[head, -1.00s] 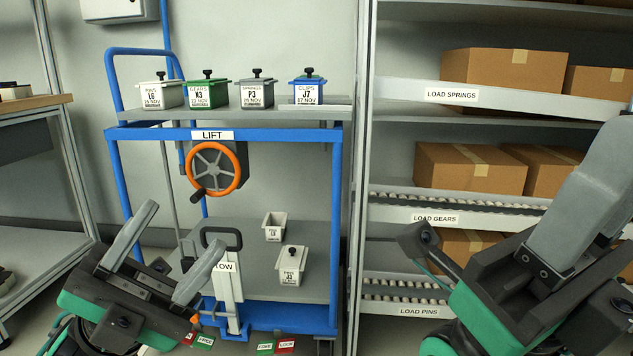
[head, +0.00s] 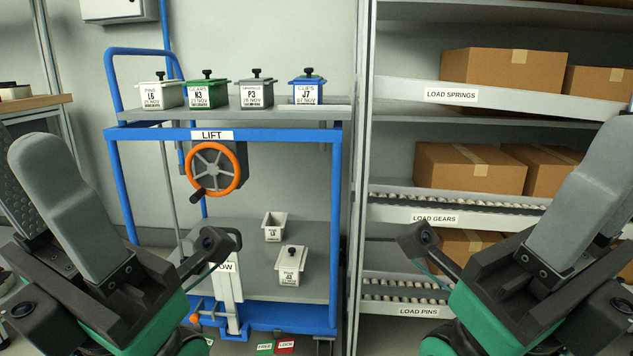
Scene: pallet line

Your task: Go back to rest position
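My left gripper (head: 32,145) is raised at the left edge, fingers pointing up. One grey finger is in front and the ribbed pad of the other shows behind it, apart, with nothing between them. My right gripper (head: 608,150) is raised at the right edge in a near mirror pose. Its near grey finger shows, but the other is hidden or cut off by the frame, so its opening cannot be judged. Both grippers are well clear of the blue cart (head: 225,137) in the middle.
Lidded bins for pins (head: 161,95), gears (head: 207,94), springs (head: 257,94) and clips (head: 306,92) stand on the cart's top shelf. An open bin (head: 274,232) and lidded bin (head: 291,270) stand below. An orange handwheel (head: 217,171) faces me. A carton rack (head: 430,190) is right.

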